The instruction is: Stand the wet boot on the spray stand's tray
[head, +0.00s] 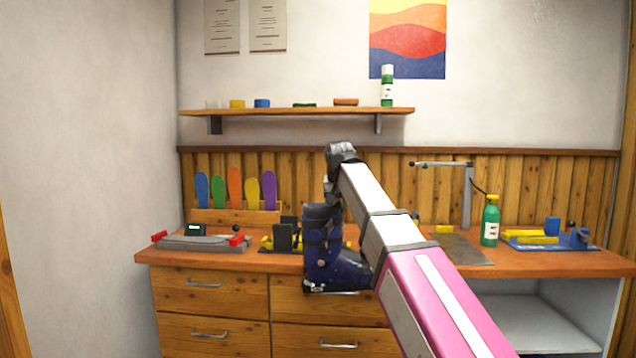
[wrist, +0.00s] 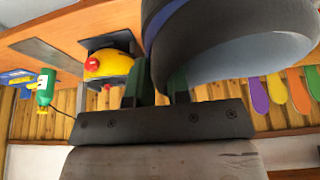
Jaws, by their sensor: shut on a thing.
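The dark blue ski boot (head: 322,240) hangs upright from my gripper in the head view, in front of the bench's front edge. My gripper (wrist: 162,88) is shut on the boot's upper cuff (wrist: 235,45) in the wrist view; in the head view my wrist partly hides it. The spray stand (head: 468,195) is a grey post with a side arm, right of my arm. Its flat dark tray (head: 462,250) lies on the bench and looks bare, its left part hidden by my arm. The tray also shows in the wrist view (wrist: 45,58).
A green spray bottle (head: 490,222) stands right of the tray, beside a blue fixture with yellow parts (head: 550,238). A black-and-yellow device (head: 284,238) is behind the boot. A grey device (head: 205,243) sits at left. A shelf (head: 290,111) hangs above.

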